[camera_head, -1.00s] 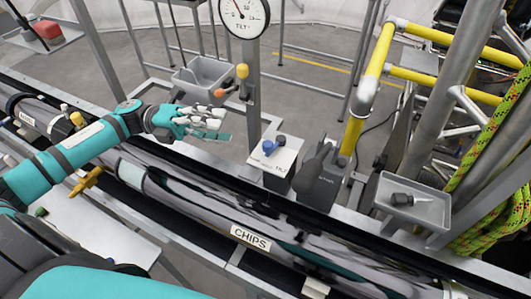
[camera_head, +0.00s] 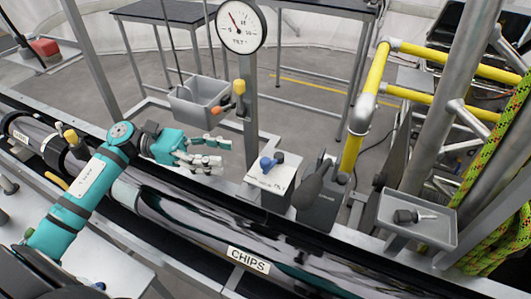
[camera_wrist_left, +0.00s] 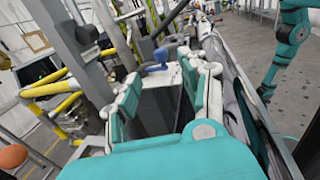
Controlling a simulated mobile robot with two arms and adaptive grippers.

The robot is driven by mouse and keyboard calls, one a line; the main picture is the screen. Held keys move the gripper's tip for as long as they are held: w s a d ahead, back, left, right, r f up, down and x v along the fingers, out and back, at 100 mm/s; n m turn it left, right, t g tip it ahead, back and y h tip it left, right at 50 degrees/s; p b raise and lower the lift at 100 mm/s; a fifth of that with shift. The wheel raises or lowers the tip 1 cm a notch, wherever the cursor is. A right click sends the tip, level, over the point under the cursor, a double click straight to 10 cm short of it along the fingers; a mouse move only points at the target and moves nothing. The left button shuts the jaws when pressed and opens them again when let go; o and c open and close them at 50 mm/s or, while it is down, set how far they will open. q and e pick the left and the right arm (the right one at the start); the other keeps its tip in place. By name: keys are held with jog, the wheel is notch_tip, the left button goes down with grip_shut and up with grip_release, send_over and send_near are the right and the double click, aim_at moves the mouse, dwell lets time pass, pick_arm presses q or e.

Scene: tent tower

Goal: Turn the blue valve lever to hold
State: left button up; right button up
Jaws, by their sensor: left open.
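My right gripper is not seen.
A TILT dial (camera_head: 242,25) tops the post, with a yellow-knobbed lever (camera_head: 239,87) beside a grey bin (camera_head: 200,100). A dark paddle-shaped part (camera_head: 316,185) stands right of the block. The CHIPS pipe (camera_head: 205,228) runs in front. A grey tray (camera_head: 440,225) is at right.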

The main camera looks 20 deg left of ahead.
aim_at(266, 160)
pick_arm(q)
jog(key=p+x, duration=0.3)
jog(key=x, duration=0.6)
jog(key=shift+d+r+p, duration=0.15)
jog(key=shift+d+p, duration=0.15)
jog(key=shift+p, duration=0.05)
jog(key=shift+w+d, duration=0.15)
jog(key=shift+d, duration=0.25)
